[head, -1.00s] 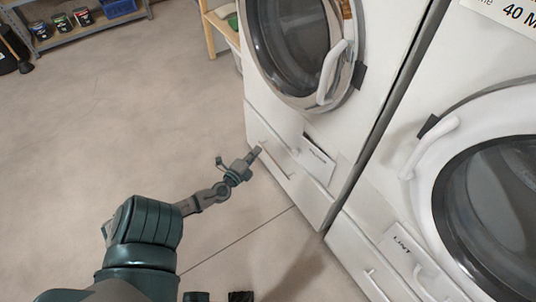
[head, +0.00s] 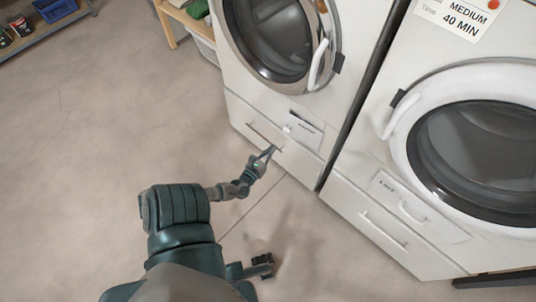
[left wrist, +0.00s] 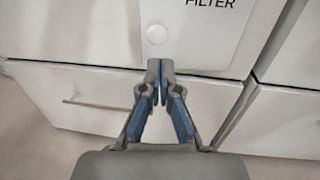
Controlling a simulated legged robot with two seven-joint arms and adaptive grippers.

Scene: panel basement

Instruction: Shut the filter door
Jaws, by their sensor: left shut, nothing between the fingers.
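The filter door (head: 304,131) is a small white labelled flap low on the left washing machine. A dark line shows along its upper edge in the head view; how far it stands from the front is unclear. In the left wrist view the door (left wrist: 205,48) fills the upper middle, with the word FILTER and a round white knob (left wrist: 156,35). My left gripper (head: 270,151) is shut and empty, just below and left of the door. In the left wrist view its tips (left wrist: 160,65) lie just under the knob; contact cannot be told.
The left machine's round door (head: 275,45) is above, and a drawer handle (head: 262,136) is close to my left fingers. A second white machine (head: 365,175) stands to the right, with its own flap and handle. The floor (head: 90,150) at left is clear.

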